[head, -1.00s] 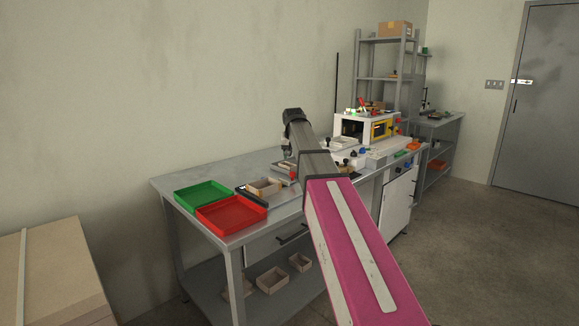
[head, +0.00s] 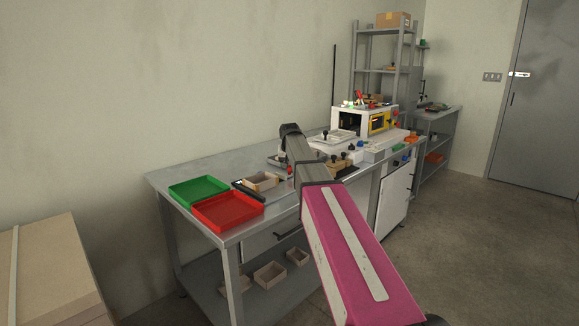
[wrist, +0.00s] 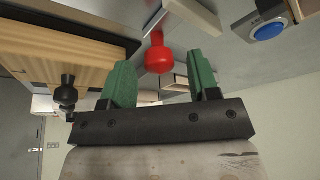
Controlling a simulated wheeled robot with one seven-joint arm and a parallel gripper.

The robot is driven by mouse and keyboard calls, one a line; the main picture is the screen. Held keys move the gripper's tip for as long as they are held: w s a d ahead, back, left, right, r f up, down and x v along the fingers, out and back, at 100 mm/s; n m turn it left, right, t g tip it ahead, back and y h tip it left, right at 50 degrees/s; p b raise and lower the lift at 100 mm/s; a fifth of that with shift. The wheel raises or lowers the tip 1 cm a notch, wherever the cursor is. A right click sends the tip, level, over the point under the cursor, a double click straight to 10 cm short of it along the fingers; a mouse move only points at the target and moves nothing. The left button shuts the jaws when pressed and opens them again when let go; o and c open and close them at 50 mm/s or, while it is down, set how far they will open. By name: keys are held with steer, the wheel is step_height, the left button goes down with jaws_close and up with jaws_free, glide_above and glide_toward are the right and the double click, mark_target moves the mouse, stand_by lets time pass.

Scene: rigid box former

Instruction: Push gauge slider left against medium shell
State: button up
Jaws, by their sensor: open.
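A tan open box shell (head: 262,181), seemingly the medium shell, sits on the bench beside a dark bar (head: 246,190). A small red knob (head: 290,170), perhaps the gauge slider's handle, shows to the shell's right, partly behind my arm. In the wrist view a red knob (wrist: 158,60) appears between the two green fingers of my gripper (wrist: 162,82). The fingers are open and apart; I cannot tell whether either touches the knob. Tan box edges (wrist: 175,84) show beyond it. In the head view my forearm hides the gripper.
A green tray (head: 198,179) and a red tray (head: 207,216) lie at the bench's left end. A wooden block with a black knob (wrist: 68,92) is left in the wrist view; a blue button (wrist: 268,31) is upper right. A white machine (head: 348,122) stands farther right.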

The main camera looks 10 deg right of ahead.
steer(key=shift+f, duration=0.2)
jaws_close()
steer(key=s+a, duration=0.2)
steer(key=a, duration=0.1)
steer(key=s+a, duration=0.1)
steer(key=a, duration=0.1)
steer(key=shift+s, duration=0.3)
jaws_free()
steer(key=shift+r, duration=0.1)
steer(key=v, duration=1)
steer(key=shift+r, duration=0.25)
